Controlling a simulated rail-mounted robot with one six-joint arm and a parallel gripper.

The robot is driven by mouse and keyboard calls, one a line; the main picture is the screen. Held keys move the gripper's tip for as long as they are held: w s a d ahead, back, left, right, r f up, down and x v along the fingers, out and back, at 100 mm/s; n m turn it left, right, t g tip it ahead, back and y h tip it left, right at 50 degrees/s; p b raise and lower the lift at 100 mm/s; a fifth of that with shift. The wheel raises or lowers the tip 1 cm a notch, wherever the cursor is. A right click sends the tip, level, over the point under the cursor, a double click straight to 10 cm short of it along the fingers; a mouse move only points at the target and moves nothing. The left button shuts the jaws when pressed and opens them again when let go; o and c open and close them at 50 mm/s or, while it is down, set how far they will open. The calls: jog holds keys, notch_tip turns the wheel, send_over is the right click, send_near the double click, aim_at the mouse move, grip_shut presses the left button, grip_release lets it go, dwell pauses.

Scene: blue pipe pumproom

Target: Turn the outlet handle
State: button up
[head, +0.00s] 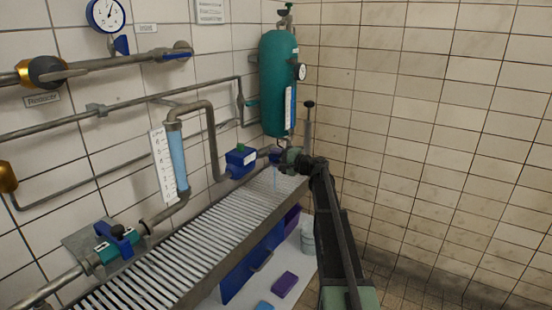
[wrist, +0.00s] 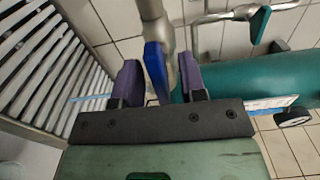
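The outlet handle is a blue lever (wrist: 156,72) on a grey pipe, seen in the wrist view between the two purple fingertips of my gripper (wrist: 158,84). The fingers stand on either side of the lever, with narrow gaps showing, so my gripper looks open around it. In the head view my gripper (head: 279,156) is at the pipe's end below the green tank, and it largely hides the handle. A thin bluish stream (head: 275,178) shows just below the gripper.
The green tank (head: 279,85) with a gauge stands close above my gripper. A slatted metal grating (head: 190,240) runs along the tiled wall below the pipes. A blue box (head: 240,157) on the pipe is just left. The right wall is bare.

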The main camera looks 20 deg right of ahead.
jog(key=v, duration=1)
jog(key=shift+s+d, duration=0.2)
jog(key=shift+s, duration=0.15)
dwell(1.8)
